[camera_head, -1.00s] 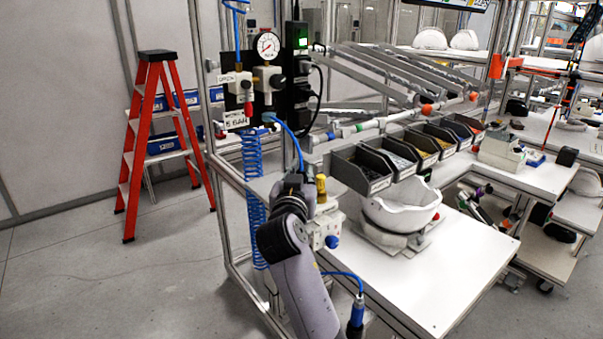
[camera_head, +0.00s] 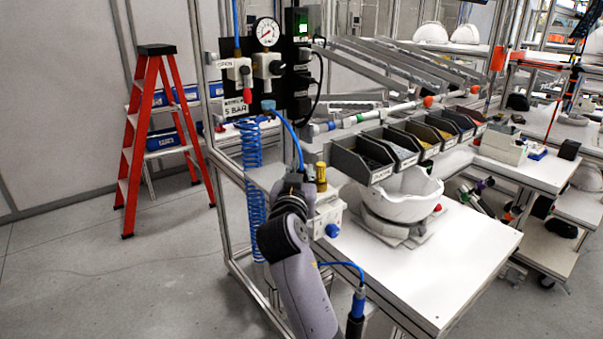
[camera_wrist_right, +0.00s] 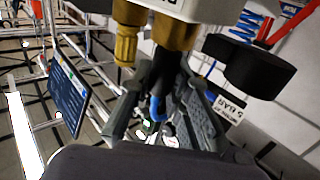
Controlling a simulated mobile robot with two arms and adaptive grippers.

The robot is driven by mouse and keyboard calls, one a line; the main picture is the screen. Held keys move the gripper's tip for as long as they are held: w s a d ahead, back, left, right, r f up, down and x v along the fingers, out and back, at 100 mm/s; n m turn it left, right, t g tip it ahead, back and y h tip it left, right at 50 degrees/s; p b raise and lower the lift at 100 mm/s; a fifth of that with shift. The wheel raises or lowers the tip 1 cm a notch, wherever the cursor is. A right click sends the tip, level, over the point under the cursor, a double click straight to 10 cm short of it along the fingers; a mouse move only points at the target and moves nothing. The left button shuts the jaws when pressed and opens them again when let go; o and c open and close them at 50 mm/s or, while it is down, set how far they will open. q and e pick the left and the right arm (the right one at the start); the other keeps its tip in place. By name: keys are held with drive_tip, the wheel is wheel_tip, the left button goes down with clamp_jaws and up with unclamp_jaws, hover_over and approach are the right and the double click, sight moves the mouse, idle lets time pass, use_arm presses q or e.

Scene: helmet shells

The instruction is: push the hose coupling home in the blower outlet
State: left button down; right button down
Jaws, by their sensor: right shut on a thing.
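My right gripper (camera_head: 298,182) is beside the white blower box (camera_head: 328,214) with its yellow-brass knob (camera_head: 321,176). In the right wrist view my right gripper (camera_wrist_right: 163,112) is shut on the hose coupling (camera_wrist_right: 165,72), a dark piece with blue hose showing at its near end. The coupling's far end meets or lies just under the brass outlet (camera_wrist_right: 176,30) of the white box. I cannot tell how deep it sits. The brass knob (camera_wrist_right: 126,45) is left of the outlet. In the head view my gripper and arm hide the coupling. My left gripper is not in view.
A gauge panel (camera_head: 270,68) with a coiled blue hose (camera_head: 252,170) stands behind my gripper. A red stepladder (camera_head: 150,140) stands at left. The table's front is clear.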

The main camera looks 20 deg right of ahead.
drive_tip(key=c, duration=1.4)
unclamp_jaws()
drive_tip(key=shift+c, duration=0.2)
